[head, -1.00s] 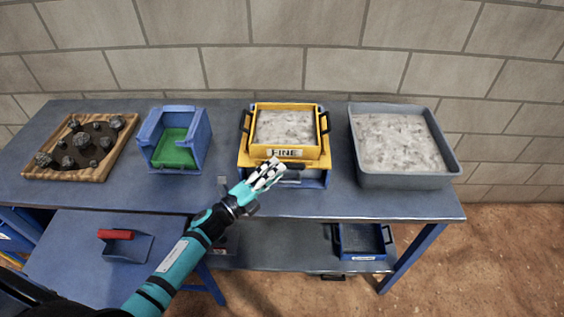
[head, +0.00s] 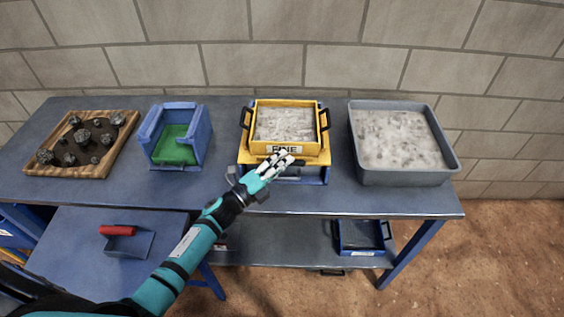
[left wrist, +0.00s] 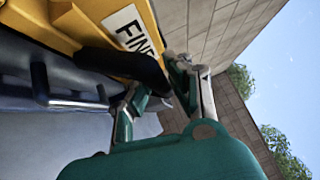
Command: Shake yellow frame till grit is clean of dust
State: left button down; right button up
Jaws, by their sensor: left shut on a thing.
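The yellow frame (head: 257,146) is a box-like sieve with a white label reading FINE and black side handles. It holds pale grey grit (head: 285,124) and sits above a blue base (head: 314,175) on the bench. The frame's yellow front also shows in the left wrist view (left wrist: 88,20). My left gripper (head: 280,164) is at the frame's front, just below the label. In the left wrist view its fingers (left wrist: 160,90) are shut on a black handle (left wrist: 125,66) below the label. I cannot tell how dusty the grit is.
A grey tub (head: 402,178) of pale material stands on the right. A blue bin with a green inside (head: 175,150) and a wooden tray (head: 98,172) of dark rocks stand on the left. A red-handled scoop (head: 128,243) lies lower left. A blue tray (head: 360,238) sits underneath.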

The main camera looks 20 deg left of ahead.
aim_at(282, 148)
pick_arm(q)
jog(key=shift+f, duration=0.1)
jog(key=shift+w+a+f+b, duration=0.1)
jog(key=shift+w+a+b, duration=0.05)
jog(key=shift+w+b, duration=0.2)
jog(key=w+b, duration=0.1)
jog(key=w, duration=0.1)
jog(key=w+a+b, duration=0.1)
jog(key=w+b, duration=0.1)
jog(key=shift+a+f, duration=0.1)
jog(key=shift+w+a, duration=0.1)
jog(key=shift+w, duration=0.4)
jog(key=shift+r, duration=0.2)
jog(key=c, duration=1.2)
grip_release()
jog(key=shift+c, duration=0.2)
